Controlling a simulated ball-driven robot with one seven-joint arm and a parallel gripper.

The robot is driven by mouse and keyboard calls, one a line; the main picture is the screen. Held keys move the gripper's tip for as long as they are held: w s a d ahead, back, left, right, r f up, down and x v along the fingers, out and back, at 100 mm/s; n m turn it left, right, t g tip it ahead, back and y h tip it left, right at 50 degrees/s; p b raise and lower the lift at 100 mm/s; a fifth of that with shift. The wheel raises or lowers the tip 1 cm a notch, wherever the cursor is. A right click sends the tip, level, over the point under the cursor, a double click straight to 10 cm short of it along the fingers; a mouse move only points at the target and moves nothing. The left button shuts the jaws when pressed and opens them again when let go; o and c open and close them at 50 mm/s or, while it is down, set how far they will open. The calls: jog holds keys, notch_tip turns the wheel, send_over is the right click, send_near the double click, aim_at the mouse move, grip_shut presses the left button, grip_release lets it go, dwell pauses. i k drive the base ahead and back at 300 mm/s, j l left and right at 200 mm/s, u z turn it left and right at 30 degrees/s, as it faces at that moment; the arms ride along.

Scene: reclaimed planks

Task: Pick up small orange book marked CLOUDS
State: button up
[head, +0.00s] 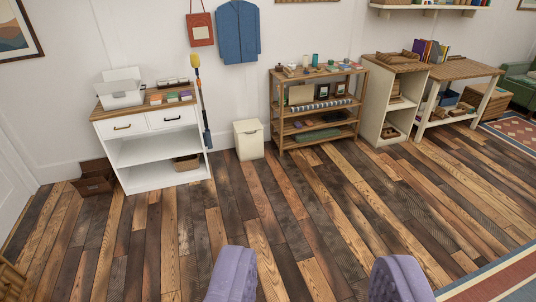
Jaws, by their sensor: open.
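I cannot make out a small orange book marked CLOUDS; any lettering is too small to read at this distance. A row of upright books (432,51) in purple, orange and other colours stands on the wooden desk (468,68) at the upper right. Small flat coloured items, possibly books, lie on the white cabinet (160,150) at left and on top of the open wooden shelf (282,110) in the middle. My gripper (316,264) shows two purple fingers wide apart at the bottom edge. Nothing is between them, and it is far from all the furniture.
The plank floor (270,210) is clear between my gripper and the furniture. A cream bin (249,139) stands between cabinet and shelf. A brown open box (94,177) sits left of the cabinet. A pale bookcase (393,100) adjoins the desk. A patterned rug (505,280) lies lower right.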

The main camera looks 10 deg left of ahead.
aim_at(156, 99)
jog(key=i, duration=2.75)
jog(key=i+l+u, duration=0.2)
jog(key=i, duration=0.3)
jog(key=i+u, duration=0.25)
jog(key=i, duration=0.25)
jog(key=i+l+u, duration=0.2)
jog(key=i, duration=0.25)
jog(key=i+l+u, duration=0.25)
jog(key=u, duration=0.15)
jog(key=i+l+u, duration=0.6)
jog(key=l+u, duration=0.2)
jog(key=i+l+u, duration=0.15)
jog(key=l+u, duration=0.25)
jog(key=l, duration=0.2)
